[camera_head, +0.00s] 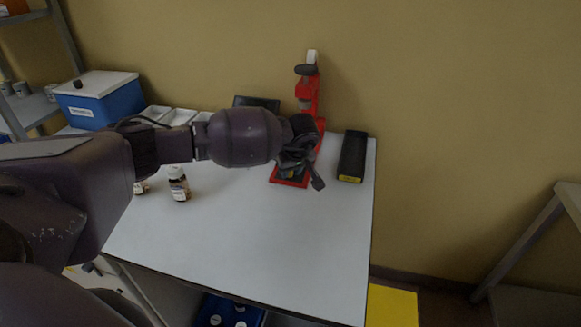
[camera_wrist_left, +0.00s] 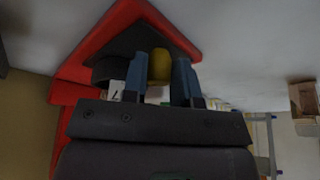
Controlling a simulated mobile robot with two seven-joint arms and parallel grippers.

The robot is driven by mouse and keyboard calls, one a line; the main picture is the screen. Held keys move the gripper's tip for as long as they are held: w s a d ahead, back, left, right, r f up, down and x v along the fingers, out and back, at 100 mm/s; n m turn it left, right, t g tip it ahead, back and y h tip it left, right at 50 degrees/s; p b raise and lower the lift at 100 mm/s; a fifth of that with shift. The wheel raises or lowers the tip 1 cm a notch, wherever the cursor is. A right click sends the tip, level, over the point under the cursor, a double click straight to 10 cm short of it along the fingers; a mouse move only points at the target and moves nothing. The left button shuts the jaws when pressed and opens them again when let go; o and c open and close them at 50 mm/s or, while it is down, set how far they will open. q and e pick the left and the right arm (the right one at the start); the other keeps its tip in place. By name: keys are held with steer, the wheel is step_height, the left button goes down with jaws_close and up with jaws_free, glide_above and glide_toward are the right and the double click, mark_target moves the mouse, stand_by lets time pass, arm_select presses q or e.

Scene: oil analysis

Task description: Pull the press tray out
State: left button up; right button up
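The red press (camera_head: 308,95) stands upright at the back right of the white table, against the wall. Its red base also shows in the left wrist view (camera_wrist_left: 88,55). The dark press tray (camera_wrist_left: 128,46) lies on that base, with a yellow handle (camera_wrist_left: 160,66) on its near side. My left gripper (camera_head: 303,177) is at the front of the press, low over the base. In the left wrist view its two blue-grey fingers (camera_wrist_left: 160,84) stand on either side of the yellow handle; whether they press on it is unclear. My right gripper is not in view.
A black box with a yellow end (camera_head: 352,157) lies right of the press. Brown bottles (camera_head: 179,184) stand left on the table (camera_head: 250,250). White trays and a blue box (camera_head: 100,100) are at the back left. The table's front middle is clear.

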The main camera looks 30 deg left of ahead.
arm_select(q)
steer(key=shift+o, duration=0.6)
steer(key=shift+s, duration=0.25)
steer(key=shift+w, duration=0.1)
steer(key=shift+d+r, duration=0.1)
steer(key=shift+r, duration=0.15)
steer(key=v, duration=1)
steer(key=shift+s+p, duration=0.25)
steer(key=shift+p, duration=0.15)
steer(key=shift+d+r, duration=0.1)
